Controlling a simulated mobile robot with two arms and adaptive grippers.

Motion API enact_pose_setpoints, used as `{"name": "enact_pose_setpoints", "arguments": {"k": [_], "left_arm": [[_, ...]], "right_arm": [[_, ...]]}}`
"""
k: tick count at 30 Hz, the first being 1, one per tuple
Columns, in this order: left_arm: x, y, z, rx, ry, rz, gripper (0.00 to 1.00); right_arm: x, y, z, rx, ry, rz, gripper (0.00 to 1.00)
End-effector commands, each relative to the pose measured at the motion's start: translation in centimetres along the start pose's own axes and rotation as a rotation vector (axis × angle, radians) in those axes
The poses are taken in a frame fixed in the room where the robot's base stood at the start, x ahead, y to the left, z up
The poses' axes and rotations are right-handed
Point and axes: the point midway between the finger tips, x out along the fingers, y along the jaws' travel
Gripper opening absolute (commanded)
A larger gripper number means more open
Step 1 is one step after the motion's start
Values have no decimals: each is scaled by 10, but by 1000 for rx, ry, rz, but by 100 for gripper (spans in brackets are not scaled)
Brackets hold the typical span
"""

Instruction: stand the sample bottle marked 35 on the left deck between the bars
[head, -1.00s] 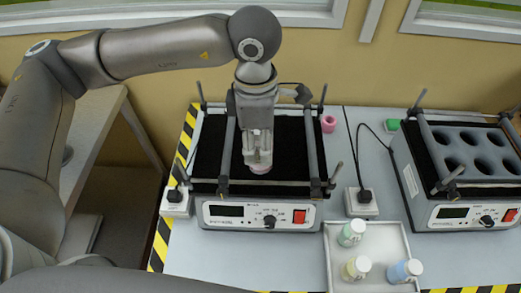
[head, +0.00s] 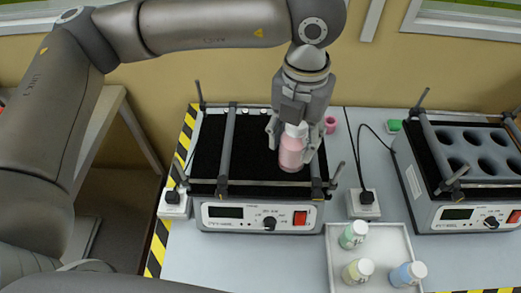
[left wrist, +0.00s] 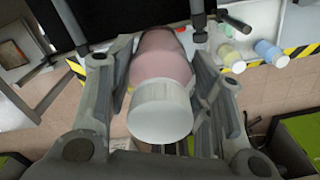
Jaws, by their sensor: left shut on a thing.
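My left gripper (head: 294,130) is shut on a pink sample bottle (head: 291,154) with a white cap. It holds the bottle over the black left deck (head: 258,150), between the two lengthwise bars and closer to the right bar (head: 311,150) than to the left bar (head: 228,150). In the left wrist view the pink bottle (left wrist: 163,60) lies between the fingers, with its white cap (left wrist: 160,110) toward the camera. I cannot read a number on it, nor tell whether its base touches the deck. My right gripper is not in view.
A tray (head: 333,270) at the front holds a green-tinted bottle (head: 353,234), a yellow-tinted bottle (head: 357,271) and a blue bottle (head: 406,274). A second shaker with a holed rack (head: 462,135) stands at the right.

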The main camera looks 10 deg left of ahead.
Motion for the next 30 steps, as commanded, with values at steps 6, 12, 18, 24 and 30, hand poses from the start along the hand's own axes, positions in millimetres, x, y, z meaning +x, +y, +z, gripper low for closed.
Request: {"name": "enact_pose_setpoints", "arguments": {"k": [6,12,18,24,30], "left_arm": [[0,5,6,-60,1,1,19],[17,41,32,-65,4,3,19],[44,77,60,-60,6,2,19],[77,97,76,-56,2,3,19],[91,105,82,-55,1,3,19]], "right_arm": [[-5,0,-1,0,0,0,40],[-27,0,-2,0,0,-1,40],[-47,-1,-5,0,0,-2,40],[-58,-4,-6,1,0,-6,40],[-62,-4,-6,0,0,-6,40]]}}
